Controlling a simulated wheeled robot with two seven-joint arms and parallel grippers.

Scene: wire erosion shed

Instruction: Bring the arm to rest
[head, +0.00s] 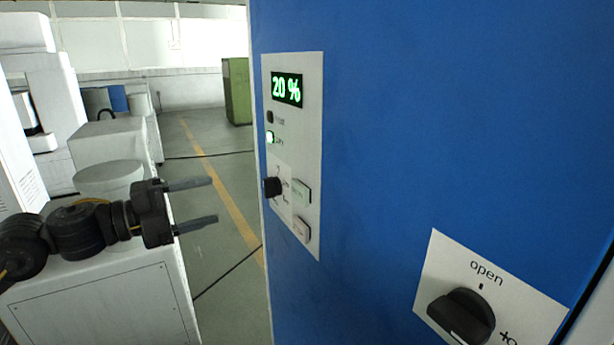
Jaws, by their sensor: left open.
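My left gripper (200,202) reaches in from the left in the head view, with its two dark fingers parallel and apart. Nothing is between them. It points right, toward the blue cabinet (420,130), and appears clear of it. A pale control panel (312,130) on the cabinet shows a green "20 %" readout (286,88), small indicators, a black knob (272,187) and two push buttons. The fingertips are left of this panel. My right gripper is not in view.
At lower right, a plate marked "open" (440,262) carries a large black rotary knob (461,316). White machines (110,295) stand at left, behind my arm. A green cabinet (237,90) stands far back. A floor aisle with a yellow line (222,190) is open between.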

